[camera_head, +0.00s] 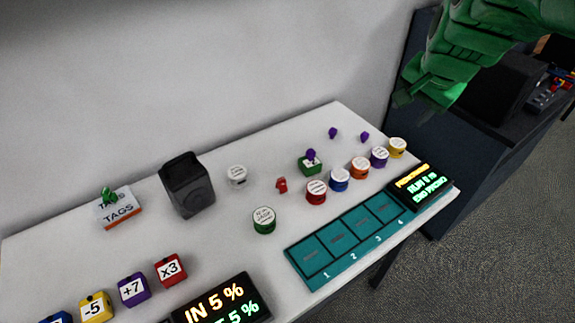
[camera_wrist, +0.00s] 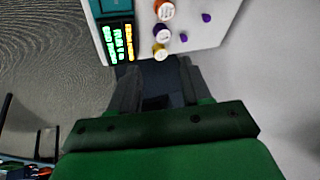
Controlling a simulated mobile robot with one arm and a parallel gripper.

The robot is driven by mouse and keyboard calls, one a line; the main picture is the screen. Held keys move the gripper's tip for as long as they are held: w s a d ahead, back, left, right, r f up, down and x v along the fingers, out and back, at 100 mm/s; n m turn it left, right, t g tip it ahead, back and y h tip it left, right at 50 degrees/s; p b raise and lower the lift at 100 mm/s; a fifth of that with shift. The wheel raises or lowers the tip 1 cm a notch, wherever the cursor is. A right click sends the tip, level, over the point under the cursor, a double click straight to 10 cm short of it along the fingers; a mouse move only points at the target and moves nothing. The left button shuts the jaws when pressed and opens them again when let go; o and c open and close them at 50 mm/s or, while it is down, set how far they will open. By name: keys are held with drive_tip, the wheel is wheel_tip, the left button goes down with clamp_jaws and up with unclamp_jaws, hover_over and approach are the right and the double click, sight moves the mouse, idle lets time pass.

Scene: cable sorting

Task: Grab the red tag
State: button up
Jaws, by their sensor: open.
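A small red tag (camera_head: 282,185) lies on the white table (camera_head: 215,246), between the white round can and the red round can in the head view. My green gripper (camera_head: 420,94) is at the upper right, above and beyond the table's right end, well apart from the tag. In the wrist view my gripper (camera_wrist: 157,75) has its two dark fingers spread with nothing between them. The red tag does not show in the wrist view.
A red can (camera_head: 316,192), a green can (camera_head: 264,220) and a white can (camera_head: 237,176) stand around the tag. A black bin (camera_head: 187,184), teal tray (camera_head: 310,257) and display (camera_head: 420,187) are also there.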

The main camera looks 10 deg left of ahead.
drive_tip(key=w+a+f+m+g+h, duration=0.2)
drive_tip(key=w+a+f+h, duration=0.15)
drive_tip(key=a+f, duration=0.4)
drive_tip(key=t+h, duration=0.6)
approach(278, 181)
drive_tip(key=shift+w+d+f+m, duration=0.15)
drive_tip(key=shift+w+d+f, duration=0.05)
drive_tip(key=shift+f, duration=0.3)
drive_tip(key=shift+w+d+f+m, duration=0.15)
drive_tip(key=shift+w+d+f, duration=0.1)
drive_tip(key=shift+f, duration=0.2)
drive_tip(key=shift+x, duration=1.25)
drive_tip(key=x, duration=0.4)
drive_tip(key=shift+d+r, duration=0.2)
drive_tip(key=shift+r, duration=0.2)
drive_tip(key=shift+w+d+f, duration=0.25)
drive_tip(key=shift+w+d, duration=0.1)
drive_tip(key=shift+w, duration=0.15)
